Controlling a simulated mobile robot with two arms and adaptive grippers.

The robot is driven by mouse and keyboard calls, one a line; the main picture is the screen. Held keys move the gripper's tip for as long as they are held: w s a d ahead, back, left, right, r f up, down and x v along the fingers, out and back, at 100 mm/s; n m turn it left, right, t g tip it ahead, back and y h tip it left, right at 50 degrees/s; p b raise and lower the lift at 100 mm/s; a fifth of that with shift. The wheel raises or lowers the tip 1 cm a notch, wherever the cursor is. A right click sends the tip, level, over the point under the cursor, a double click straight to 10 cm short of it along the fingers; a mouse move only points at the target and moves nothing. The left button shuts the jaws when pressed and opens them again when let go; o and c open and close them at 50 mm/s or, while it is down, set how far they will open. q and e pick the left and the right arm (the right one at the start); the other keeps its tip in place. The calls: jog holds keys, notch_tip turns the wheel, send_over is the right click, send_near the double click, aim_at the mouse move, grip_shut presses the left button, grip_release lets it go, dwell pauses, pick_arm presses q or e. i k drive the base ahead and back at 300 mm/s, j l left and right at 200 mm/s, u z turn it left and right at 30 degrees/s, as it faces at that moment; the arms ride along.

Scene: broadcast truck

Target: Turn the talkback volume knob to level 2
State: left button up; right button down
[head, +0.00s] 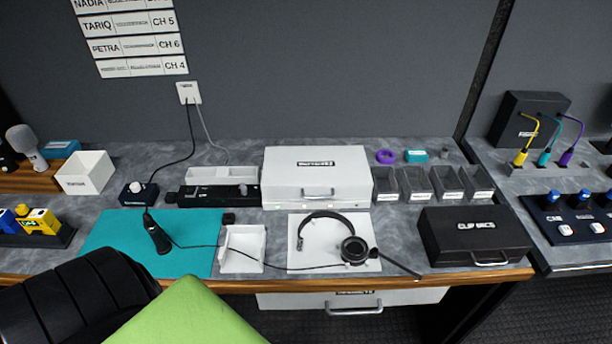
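A small dark blue box (131,201) with a pale round knob (136,187) on top stands at the left of the desk, behind the teal mat. It may be the talkback volume control, but its markings are too small to read, so I cannot tell the knob's level. A dark blue panel (563,227) at the far right also carries several blue and white knobs, whose labels I cannot read. Neither of my grippers is in view, and nothing is seen touching the small box or its knob.
A teal mat (110,238) holds a black handheld device (156,235). A headset (352,248) lies on a white pad with its cable across the desk. A white case (317,180) and a black case (474,238) stand rightward. Black ribbed and green shapes cover the lower left.

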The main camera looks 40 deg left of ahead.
aim_at(135, 187)
jog(key=j+u, duration=0.1)
jog(key=u, duration=0.85)
jog(key=j+u, duration=0.1)
jog(key=u, duration=0.35)
jog(key=i+u, duration=0.1)
jog(key=u, duration=0.35)
jog(key=j+u, duration=0.1)
jog(key=u, duration=0.4)
